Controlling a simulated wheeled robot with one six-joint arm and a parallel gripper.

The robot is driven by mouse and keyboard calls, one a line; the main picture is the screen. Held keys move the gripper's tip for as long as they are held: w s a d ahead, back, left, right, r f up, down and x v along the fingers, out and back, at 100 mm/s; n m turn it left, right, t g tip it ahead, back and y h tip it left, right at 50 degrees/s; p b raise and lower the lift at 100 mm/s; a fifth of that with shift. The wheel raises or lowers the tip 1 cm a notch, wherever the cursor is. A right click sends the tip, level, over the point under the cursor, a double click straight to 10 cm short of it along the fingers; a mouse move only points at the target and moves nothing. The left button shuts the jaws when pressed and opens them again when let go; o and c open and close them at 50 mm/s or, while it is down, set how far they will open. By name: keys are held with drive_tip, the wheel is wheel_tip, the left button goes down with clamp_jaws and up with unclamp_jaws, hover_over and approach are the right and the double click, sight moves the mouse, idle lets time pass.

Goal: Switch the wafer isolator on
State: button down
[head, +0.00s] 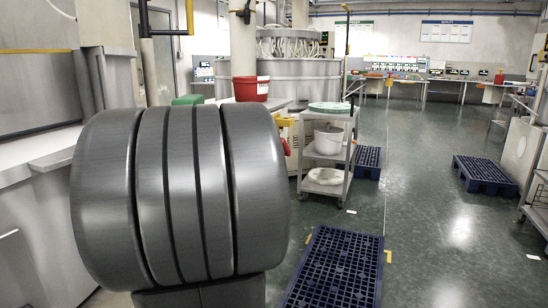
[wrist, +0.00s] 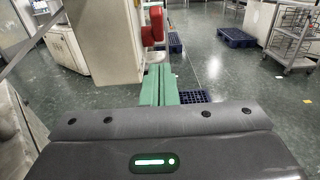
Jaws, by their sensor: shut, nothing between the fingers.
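In the wrist view, my gripper (wrist: 156,70) has its two green fingers together, with nothing between them. They point ahead towards a red part (wrist: 152,24) at the right edge of a pale cabinet (wrist: 105,40). The red part looks like a switch handle, and I take it for the wafer isolator; its lettering and on or off position cannot be read. The fingertips appear below it in the picture, and I cannot tell the distance. In the head view a small red part (head: 286,146) shows beside the cabinet, partly behind my arm. My gripper is not clearly seen there.
A steel trolley (head: 346,150) with white tubs stands right of the cabinet. Blue pallets (head: 335,268) (head: 484,174) lie on the green floor. A red bucket (head: 250,88) stands behind my arm. Benches line the back wall.

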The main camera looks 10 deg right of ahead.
drive_tip(key=f, duration=0.2)
drive_tip(key=shift+s+a+f+t, duration=0.1)
drive_tip(key=shift+s+f+t, duration=0.15)
drive_tip(key=shift+f+t, duration=0.05)
drive_tip(key=r+x, duration=0.3)
drive_tip(key=x, duration=0.9)
drive_tip(key=shift+w+d, duration=0.2)
drive_tip(key=shift+w, duration=0.1)
